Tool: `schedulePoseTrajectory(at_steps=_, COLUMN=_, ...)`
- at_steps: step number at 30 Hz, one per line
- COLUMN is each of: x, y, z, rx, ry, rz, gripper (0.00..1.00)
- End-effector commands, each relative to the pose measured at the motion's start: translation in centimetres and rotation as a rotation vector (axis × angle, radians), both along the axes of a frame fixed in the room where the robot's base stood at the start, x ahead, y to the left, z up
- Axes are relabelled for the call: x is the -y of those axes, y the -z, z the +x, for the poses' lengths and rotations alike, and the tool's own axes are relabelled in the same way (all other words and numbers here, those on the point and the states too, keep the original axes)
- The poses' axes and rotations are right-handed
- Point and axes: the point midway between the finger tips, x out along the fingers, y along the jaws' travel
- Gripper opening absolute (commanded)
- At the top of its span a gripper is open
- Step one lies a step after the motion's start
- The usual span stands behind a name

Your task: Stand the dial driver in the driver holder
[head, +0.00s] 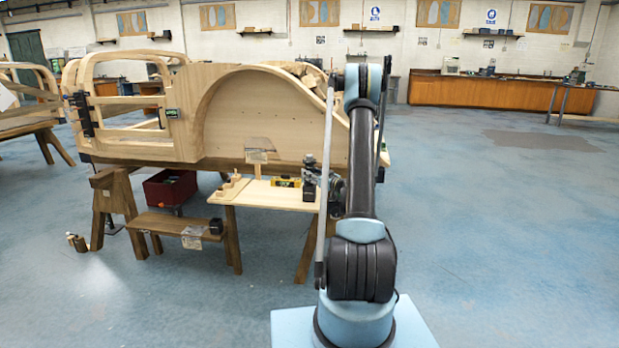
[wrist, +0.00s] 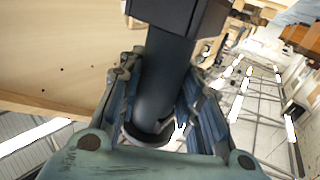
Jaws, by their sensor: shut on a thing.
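My gripper (wrist: 160,98) is shut on the dial driver (wrist: 168,72), a dark grey cylinder with a wider black block at its far end. The fingers press on both sides of the cylinder. In the head view the black driver (head: 309,182) appears upright at the right end of a pale wooden shelf (head: 268,200), with my gripper (head: 319,184) beside it. Whether it touches the shelf cannot be told. A small stepped wooden piece (head: 230,187) at the shelf's left end may be the driver holder; its openings are too small to make out.
A yellow-green level (head: 287,182) lies on the shelf near the driver. The large wooden bodyframe (head: 275,120) rises behind the shelf. A low bench (head: 172,225) and a dark red crate (head: 170,188) are at left. The blue floor (head: 480,230) is clear at right.

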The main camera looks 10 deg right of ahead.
Motion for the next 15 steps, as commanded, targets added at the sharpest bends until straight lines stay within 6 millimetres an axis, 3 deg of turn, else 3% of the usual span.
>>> schedulePoseTrajectory(at_steps=2, x=-0.02, y=0.03, z=-0.03, rx=-0.001, ry=0.0, rz=-0.001, gripper=0.02)
schedulePoseTrajectory(at_steps=3, x=-0.02, y=0.04, z=-0.03, rx=-0.001, ry=-0.001, rz=-0.001, gripper=0.37)
schedulePoseTrajectory(at_steps=6, x=-0.02, y=0.04, z=-0.02, rx=-0.001, ry=-0.001, rz=-0.001, gripper=0.56)
schedulePoseTrajectory(at_steps=15, x=-0.02, y=0.06, z=-0.01, rx=-0.001, ry=0.0, rz=-0.002, gripper=0.56)
